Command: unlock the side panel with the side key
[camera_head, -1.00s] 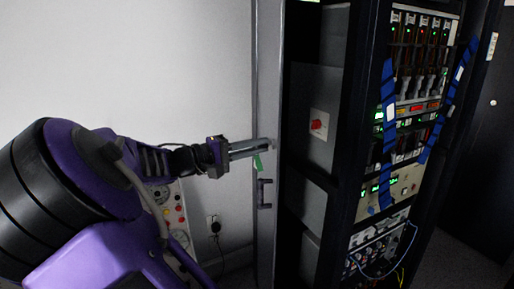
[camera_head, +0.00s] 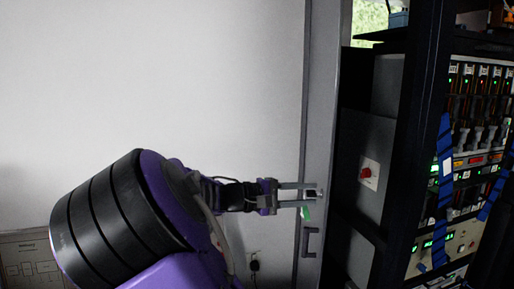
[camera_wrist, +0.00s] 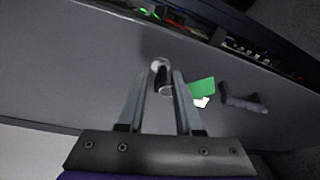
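The grey side panel (camera_head: 319,110) stands upright at the cabinet's left side and fills much of the wrist view (camera_wrist: 75,65). The side key (camera_wrist: 165,84) is at the round lock (camera_wrist: 159,65) in the panel. It appears to sit in the lock, but its turn angle is hard to read. Its green tag (camera_wrist: 201,88) hangs beside the right finger, and the tag also shows in the head view (camera_head: 306,213). My gripper (camera_head: 311,194) is open, its fingers apart on either side of the key, with gaps visible in the wrist view (camera_wrist: 162,78).
A dark handle (camera_head: 309,241) sits on the panel below the lock. The rack (camera_head: 470,130) with lit modules and blue tape stands to the right. A red button (camera_head: 367,173) is on a grey box inside. The white wall at left is clear.

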